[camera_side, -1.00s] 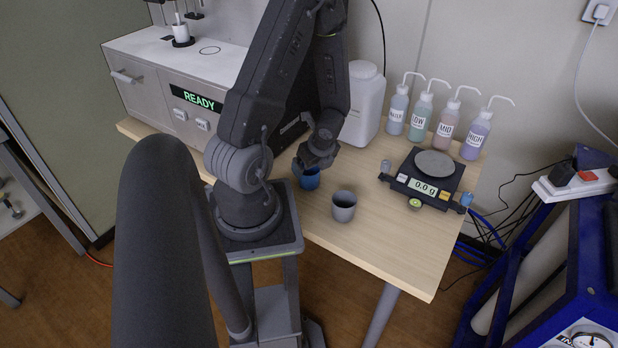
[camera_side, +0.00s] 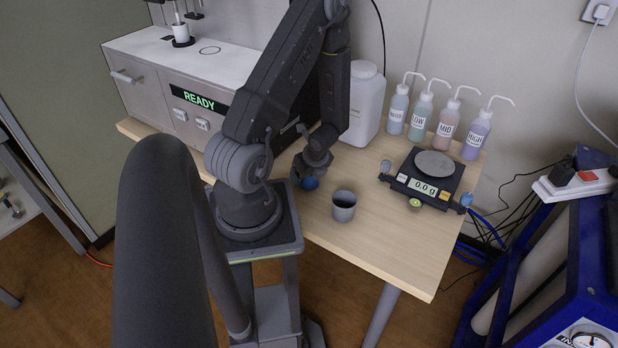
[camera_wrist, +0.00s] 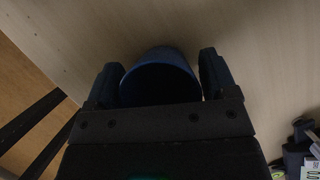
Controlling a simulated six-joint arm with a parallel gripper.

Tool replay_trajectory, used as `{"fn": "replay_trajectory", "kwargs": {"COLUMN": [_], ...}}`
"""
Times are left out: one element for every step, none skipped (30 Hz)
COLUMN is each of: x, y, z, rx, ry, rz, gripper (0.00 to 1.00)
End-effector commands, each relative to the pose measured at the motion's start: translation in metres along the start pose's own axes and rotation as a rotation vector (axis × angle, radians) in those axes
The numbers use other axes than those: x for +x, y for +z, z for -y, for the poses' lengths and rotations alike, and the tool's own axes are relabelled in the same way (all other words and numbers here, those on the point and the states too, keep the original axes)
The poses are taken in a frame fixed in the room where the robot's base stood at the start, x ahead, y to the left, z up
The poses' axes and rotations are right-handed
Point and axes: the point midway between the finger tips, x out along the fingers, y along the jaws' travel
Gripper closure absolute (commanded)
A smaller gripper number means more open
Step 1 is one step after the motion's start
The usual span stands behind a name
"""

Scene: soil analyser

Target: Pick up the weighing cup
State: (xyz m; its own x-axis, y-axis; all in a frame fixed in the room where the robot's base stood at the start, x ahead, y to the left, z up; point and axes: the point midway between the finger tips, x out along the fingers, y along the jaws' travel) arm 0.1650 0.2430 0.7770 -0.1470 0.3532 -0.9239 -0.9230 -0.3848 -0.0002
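A blue cup (camera_side: 311,183) stands on the wooden table close to my arm's base, mostly covered by my gripper in the side view. In the wrist view the blue cup (camera_wrist: 160,77) sits between my two fingers, its dark open mouth toward the camera. My gripper (camera_wrist: 160,75) is open, with one finger on each side of the cup. Whether the fingers touch its wall I cannot tell. A grey cup (camera_side: 343,212) stands upright on the table to the right of my gripper (camera_side: 309,182). The frames do not show which cup is the weighing cup.
A balance (camera_side: 429,186) reading 0.0 g stands at the table's right. Several labelled wash bottles (camera_side: 444,130) and a white jug (camera_side: 365,105) stand behind. The analyser (camera_side: 160,92) showing READY is at the left. The table front (camera_side: 400,250) is clear.

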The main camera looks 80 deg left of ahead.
Motion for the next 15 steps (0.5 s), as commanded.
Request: {"fn": "replay_trajectory", "kwargs": {"x": [-0.0001,-0.0001,-0.0002,-0.0002,-0.0002,-0.0002,-0.0002,-0.0002,-0.0002,-0.0002,-0.0003,-0.0003,-0.0003,-0.0003,-0.0003], "y": [0.0000,0.0000,0.0000,0.0000,0.0000,0.0000,0.0000,0.0000,0.0000,0.0000,0.0000,0.0000,0.0000,0.0000,0.0000], "z": [-0.0001,-0.0001,-0.0001,-0.0001,-0.0001,-0.0001,-0.0001,-0.0001,-0.0001,-0.0001,-0.0001,-0.0001,-0.0001,-0.0001,-0.0001], "rx": [0.000,0.000,0.000,0.000,0.000,0.000,0.000,0.000,0.000,0.000,0.000,0.000,0.000,0.000,0.000], "ry": [0.000,0.000,0.000,0.000,0.000,0.000,0.000,0.000,0.000,0.000,0.000,0.000,0.000,0.000,0.000], "rz": [0.000,0.000,0.000,0.000,0.000,0.000,0.000,0.000,0.000,0.000,0.000,0.000,0.000,0.000,0.000], "gripper": [0.26,0.29,0.33,0.36,0.38,0.42,0.45,0.48,0.52,0.55,0.55,0.55,0.55,0.55,0.55]}}
